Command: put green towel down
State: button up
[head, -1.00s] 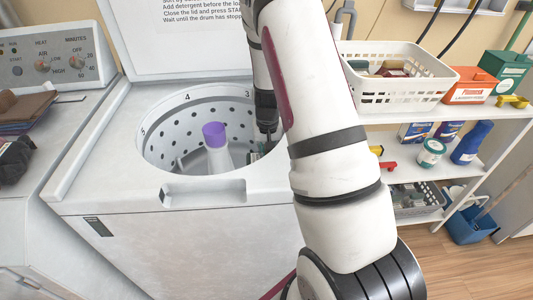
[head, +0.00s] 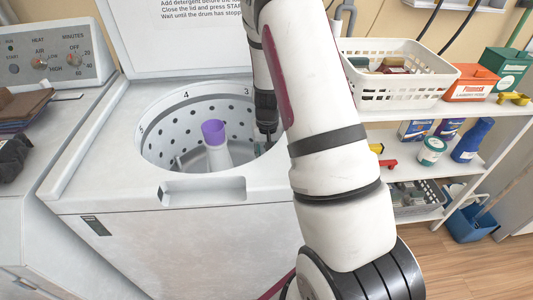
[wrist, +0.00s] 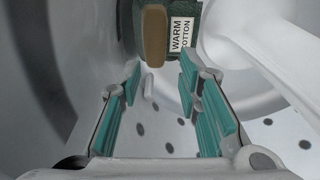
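A dark green folded thing with a white label reading "WARM COTTON" (wrist: 182,32), likely the green towel, is at the top middle of the wrist view. A tan-brown block or strip (wrist: 154,36) lies against its left side. My gripper (wrist: 160,82) has teal-padded fingers spread apart. The green thing is just beyond the fingertips, and nothing shows between the pads. In the head view my gripper is down inside the washer drum (head: 180,125), mostly hidden by my arm. I cannot make out the towel there.
A white agitator with a purple top (head: 214,133) stands in the drum, left of my gripper. The washer lid is up behind. A shelf at right holds a white basket (head: 390,98), boxes and bottles. Dark folded items lie on the machine at left.

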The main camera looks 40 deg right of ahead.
jog(key=shift+r, duration=0.1)
notch_tip(320, 180, up, 12)
jog(key=s+p, duration=0.1)
jog(key=p, duration=0.2)
jog(key=s+a+r+n+y, duration=0.15)
jog(key=s+a+r, duration=0.25)
jog(key=a+r, duration=0.55)
jog(key=s+a+r+n, duration=0.1)
jog(key=s+a+r, duration=0.2)
jog(key=s, duration=0.5)
jog(key=s+a+r+n, duration=0.2)
jog(key=s+a+r, duration=0.2)
jog(key=s, duration=0.4)
jog(key=s+a+r+n+t, duration=0.1)
jog(key=s+a+r+n, duration=0.1)
jog(key=s+a, duration=0.3)
jog(key=s+r, duration=0.1)
jog(key=s, duration=0.2)
jog(key=shift+a+r+h, duration=0.15)
jog(key=shift+h, duration=0.2)
